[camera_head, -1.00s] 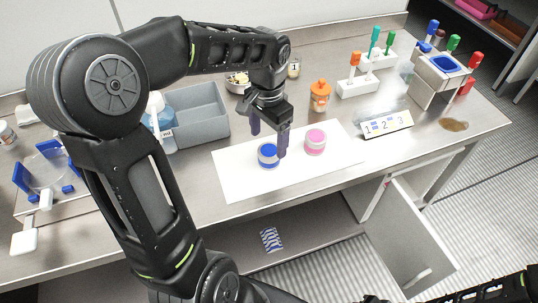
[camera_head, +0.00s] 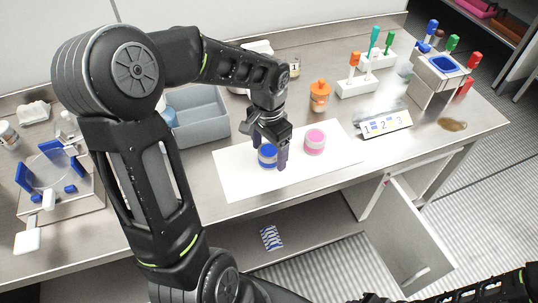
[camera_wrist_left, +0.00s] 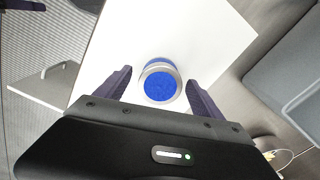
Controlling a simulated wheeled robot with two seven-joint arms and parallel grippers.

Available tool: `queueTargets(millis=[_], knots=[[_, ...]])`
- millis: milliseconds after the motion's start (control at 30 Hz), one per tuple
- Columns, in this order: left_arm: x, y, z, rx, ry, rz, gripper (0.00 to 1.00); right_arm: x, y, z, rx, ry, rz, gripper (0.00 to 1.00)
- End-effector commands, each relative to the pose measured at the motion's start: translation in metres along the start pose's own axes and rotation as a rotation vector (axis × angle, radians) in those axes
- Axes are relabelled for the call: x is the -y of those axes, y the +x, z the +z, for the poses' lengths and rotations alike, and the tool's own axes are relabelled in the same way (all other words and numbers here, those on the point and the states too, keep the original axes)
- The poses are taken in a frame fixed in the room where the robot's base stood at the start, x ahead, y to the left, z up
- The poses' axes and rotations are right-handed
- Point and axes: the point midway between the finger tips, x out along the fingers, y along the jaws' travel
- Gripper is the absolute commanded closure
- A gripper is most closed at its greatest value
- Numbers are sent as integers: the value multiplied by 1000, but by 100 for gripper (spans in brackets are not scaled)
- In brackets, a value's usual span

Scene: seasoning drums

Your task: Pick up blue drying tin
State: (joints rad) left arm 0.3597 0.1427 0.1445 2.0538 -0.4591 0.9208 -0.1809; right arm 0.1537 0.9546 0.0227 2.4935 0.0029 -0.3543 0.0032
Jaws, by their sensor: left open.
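The blue drying tin (camera_head: 267,156) stands upright on a white mat (camera_head: 235,181) on the bench, partly hidden by my left gripper in the head view. My left gripper (camera_head: 269,158) is open and points down, with its fingers on either side of the tin. In the left wrist view the tin's blue top (camera_wrist_left: 160,87) and silver rim show between the two fingers (camera_wrist_left: 158,92), with a gap on each side. My right gripper is not seen; only a dark arm part shows at the bottom right of the head view.
A pink tin (camera_head: 314,141) stands just right of the gripper on the mat. A grey bin (camera_head: 203,118) is behind left, and an orange-capped bottle (camera_head: 319,96) behind right. A numbered stand (camera_head: 386,125) sits to the right. An open cabinet door (camera_head: 408,236) hangs below the bench.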

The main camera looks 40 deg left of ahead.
Motion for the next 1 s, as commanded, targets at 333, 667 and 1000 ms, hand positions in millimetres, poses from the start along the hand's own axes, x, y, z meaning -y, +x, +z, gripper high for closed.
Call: queueTargets(millis=[333,667,1000], knots=[[0,0,0,0,0,0,42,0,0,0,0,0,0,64],[0,0,0,0,0,0,69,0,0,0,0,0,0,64],[0,0,0,0,0,0,92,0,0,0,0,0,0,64]])
